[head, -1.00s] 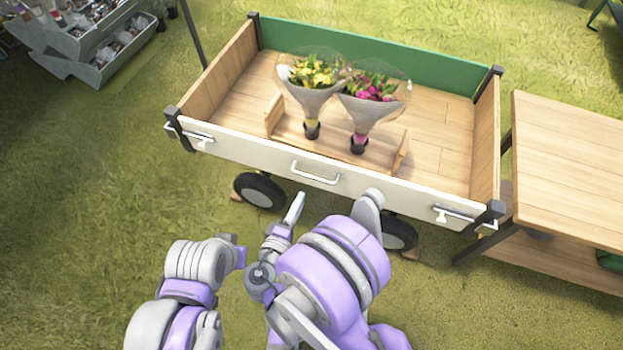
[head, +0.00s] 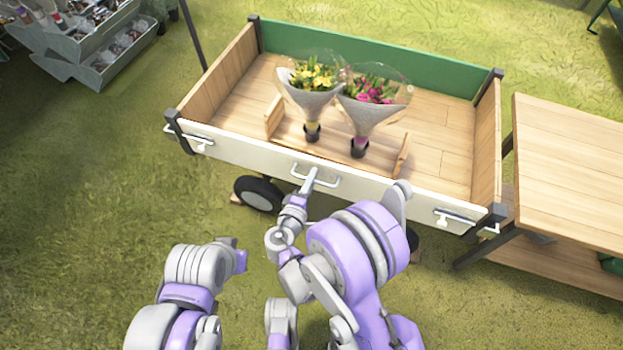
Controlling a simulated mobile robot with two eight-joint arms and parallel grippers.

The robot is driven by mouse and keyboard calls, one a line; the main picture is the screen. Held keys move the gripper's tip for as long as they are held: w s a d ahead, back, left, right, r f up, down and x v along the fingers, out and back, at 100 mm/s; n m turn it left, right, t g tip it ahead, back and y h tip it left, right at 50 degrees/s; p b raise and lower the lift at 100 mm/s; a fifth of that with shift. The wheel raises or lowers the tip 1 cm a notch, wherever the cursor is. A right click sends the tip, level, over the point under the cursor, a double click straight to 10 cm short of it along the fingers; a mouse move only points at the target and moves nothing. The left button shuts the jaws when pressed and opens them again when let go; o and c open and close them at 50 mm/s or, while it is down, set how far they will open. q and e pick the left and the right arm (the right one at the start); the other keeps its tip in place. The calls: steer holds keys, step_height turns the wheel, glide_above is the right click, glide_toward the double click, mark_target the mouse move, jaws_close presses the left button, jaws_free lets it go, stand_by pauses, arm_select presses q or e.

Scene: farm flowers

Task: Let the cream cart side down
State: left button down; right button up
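The cream cart side (head: 250,160) stands upright along the near edge of the wooden cart. A white handle (head: 328,185) is at its middle. A latch (head: 200,143) is at its left end and another latch (head: 455,218) at its right end. My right gripper (head: 311,178) is at the left part of the handle, touching or very close to it. Whether its fingers are open or shut on the handle cannot be made out. My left gripper (head: 232,243) hangs low over the grass in front of the cart, apart from the cream side. Its fingers are not clear.
Two wrapped bouquets, one yellow (head: 312,80) and one pink (head: 372,92), stand in a wooden holder (head: 272,118) inside the cart. A wooden table (head: 575,160) stands close to the cart's right end. Grey bins (head: 100,65) are at the upper left. Grass is clear at the left.

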jaws_close()
stand_by(1.4)
